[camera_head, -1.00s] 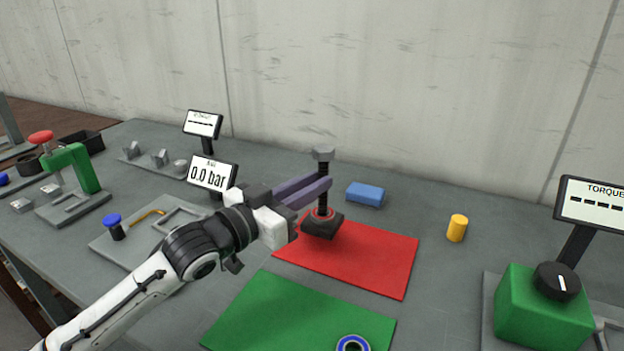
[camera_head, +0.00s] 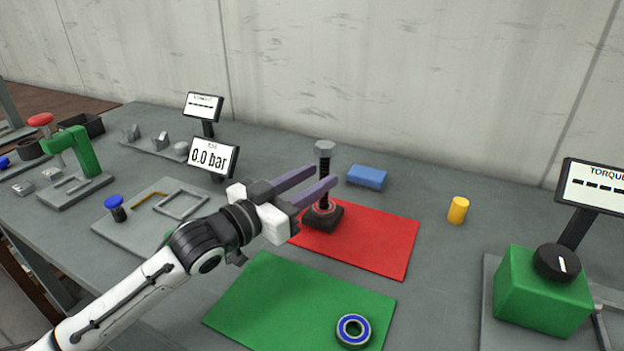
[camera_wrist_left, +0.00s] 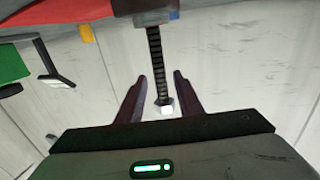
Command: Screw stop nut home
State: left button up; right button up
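A screw jack stands on the red mat (camera_head: 365,245). It has a black base (camera_head: 328,220) with a red ring, an upright black threaded rod (camera_head: 324,197) and a grey hex nut or head (camera_head: 325,148) at the rod's top. My left gripper (camera_head: 326,173) is open, its two purple fingers at the rod just below the grey top piece. In the left wrist view, upside down, the rod (camera_wrist_left: 155,60) runs between the directions of the fingers (camera_wrist_left: 162,76), and the pale top piece (camera_wrist_left: 167,107) shows between them. I cannot tell how deep the rod sits between them. My right gripper is out of view.
A blue block (camera_head: 367,176) lies behind the red mat, and a yellow cylinder (camera_head: 458,210) stands to the right. A blue-ringed bearing (camera_head: 353,330) lies on the green mat (camera_head: 270,297). A green torque box (camera_head: 535,300) is at right. A "0.0 bar" display (camera_head: 213,157) stands behind my arm.

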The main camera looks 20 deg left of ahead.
pick_arm(q)
jog(key=shift+r, duration=0.2)
jog(key=shift+s+a+f, duration=0.1)
jog(key=shift+s+a, duration=0.05)
jog(key=shift+s, duration=0.15)
jog(key=v, duration=1.1)
jog(key=shift+b, duration=0.45)
jog(key=shift+s, duration=0.15)
